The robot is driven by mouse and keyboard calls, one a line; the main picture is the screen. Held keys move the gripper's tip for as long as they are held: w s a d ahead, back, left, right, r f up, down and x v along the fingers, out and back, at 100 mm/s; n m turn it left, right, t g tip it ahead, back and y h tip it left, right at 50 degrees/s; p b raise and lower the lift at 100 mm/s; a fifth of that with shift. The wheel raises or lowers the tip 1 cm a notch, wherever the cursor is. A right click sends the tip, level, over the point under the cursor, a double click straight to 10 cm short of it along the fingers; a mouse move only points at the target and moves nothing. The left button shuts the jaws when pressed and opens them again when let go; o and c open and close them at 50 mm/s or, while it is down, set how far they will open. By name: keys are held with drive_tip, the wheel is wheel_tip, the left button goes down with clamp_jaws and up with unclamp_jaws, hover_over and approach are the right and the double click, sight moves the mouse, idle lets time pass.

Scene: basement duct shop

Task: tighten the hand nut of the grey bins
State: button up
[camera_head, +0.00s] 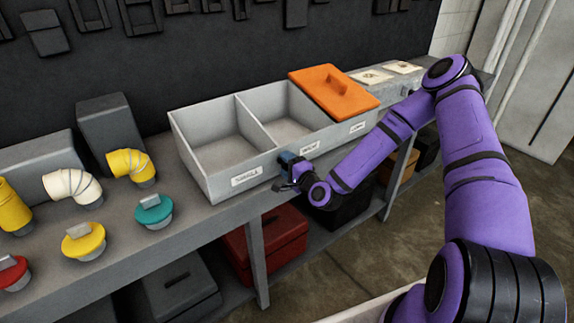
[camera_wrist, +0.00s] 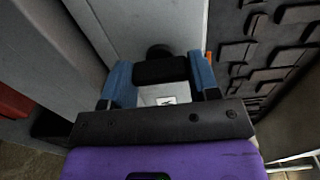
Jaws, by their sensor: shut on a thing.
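The grey bins (camera_head: 226,173) stand on the workbench as one row of open compartments, with white labels on the front wall. An orange lid (camera_head: 327,84) covers the compartment to the right of the two open ones. My gripper (camera_head: 288,171) is at the front wall, between two labels. In the wrist view my gripper (camera_wrist: 161,76) has its blue fingers on either side of a dark hand nut (camera_wrist: 160,68), shut on it. A pale wall of the bins (camera_wrist: 150,22) shows behind the nut. The nut is hidden by my gripper in the head view.
Yellow and white pipe elbows (camera_head: 72,187) and round caps with yellow, teal and red tops (camera_head: 153,208) stand on the bench (camera_head: 130,255) at left. A red box (camera_head: 270,245) and dark boxes sit underneath. Open floor (camera_head: 345,265) lies in front.

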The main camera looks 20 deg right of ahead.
drive_tip(key=shift+s+f, duration=0.1)
drive_tip(key=o, duration=0.9)
drive_tip(key=v, duration=1)
drive_tip(key=shift+s+d, duration=0.15)
drive_tip(key=shift+s, duration=0.2)
